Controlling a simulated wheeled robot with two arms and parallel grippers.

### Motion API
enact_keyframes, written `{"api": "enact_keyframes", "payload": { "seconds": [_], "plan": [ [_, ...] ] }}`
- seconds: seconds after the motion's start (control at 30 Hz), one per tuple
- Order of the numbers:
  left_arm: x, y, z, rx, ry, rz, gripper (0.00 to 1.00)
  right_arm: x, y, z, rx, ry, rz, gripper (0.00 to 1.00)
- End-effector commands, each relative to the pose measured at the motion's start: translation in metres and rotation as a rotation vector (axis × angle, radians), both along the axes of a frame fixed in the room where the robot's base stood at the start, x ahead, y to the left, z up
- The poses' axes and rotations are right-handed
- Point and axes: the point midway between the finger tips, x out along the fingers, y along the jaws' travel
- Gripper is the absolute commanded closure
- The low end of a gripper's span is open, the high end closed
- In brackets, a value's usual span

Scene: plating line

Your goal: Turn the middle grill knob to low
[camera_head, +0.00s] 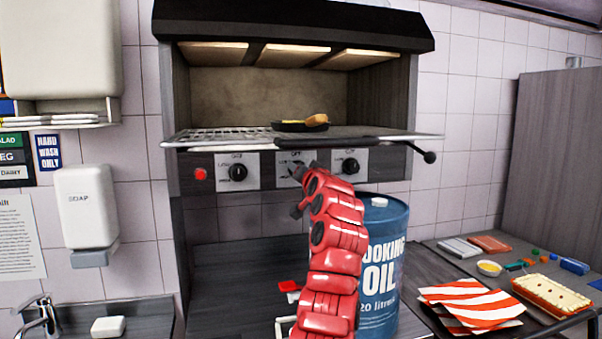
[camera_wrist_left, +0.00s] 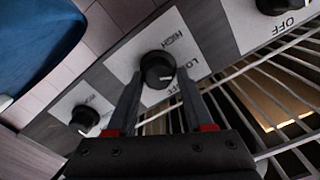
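The middle grill knob (camera_wrist_left: 157,69) is black and round on a white plate marked HIGH and LOW, in the left wrist view. My left gripper (camera_wrist_left: 158,82) is open, with one finger on each side of this knob; I cannot tell whether they touch it. The pointer's setting is not readable. In the head view my red left arm rises from the bottom to the middle knob's plate (camera_head: 285,168) and covers most of the knob and the gripper. The grill (camera_head: 220,172) has a left knob (camera_head: 238,172) and a right knob (camera_head: 350,166). My right gripper is not in view.
A grill rack (camera_head: 225,137) juts out just above the knobs, with a dark pan (camera_head: 290,127) on it. A blue oil drum (camera_head: 390,240) stands close to my arm's right. A red button (camera_head: 200,174) is left of the knobs. Striped cloth (camera_head: 470,300) lies far right.

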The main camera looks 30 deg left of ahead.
Motion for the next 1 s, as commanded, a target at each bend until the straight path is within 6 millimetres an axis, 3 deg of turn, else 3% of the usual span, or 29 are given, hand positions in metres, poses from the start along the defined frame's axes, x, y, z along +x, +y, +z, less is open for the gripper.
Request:
{"api": "enact_keyframes", "payload": {
  "seconds": [0.03,0.13,0.57,0.77,1.0],
  "plan": [
    [-0.001,0.001,0.001,0.0,-0.001,0.002,0.39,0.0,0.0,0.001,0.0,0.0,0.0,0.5],
    [0.0,0.001,0.0,-0.001,0.001,0.002,0.23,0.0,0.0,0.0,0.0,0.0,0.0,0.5],
    [-0.005,-0.006,-0.003,-0.003,0.003,0.002,0.23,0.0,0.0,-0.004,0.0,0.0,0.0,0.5],
    [-0.023,-0.028,-0.005,-0.002,-0.001,0.0,0.23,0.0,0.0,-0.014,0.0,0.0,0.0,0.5],
    [-0.058,-0.07,-0.007,-0.003,0.002,-0.002,0.23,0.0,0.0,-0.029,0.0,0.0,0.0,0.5]
  ]
}}
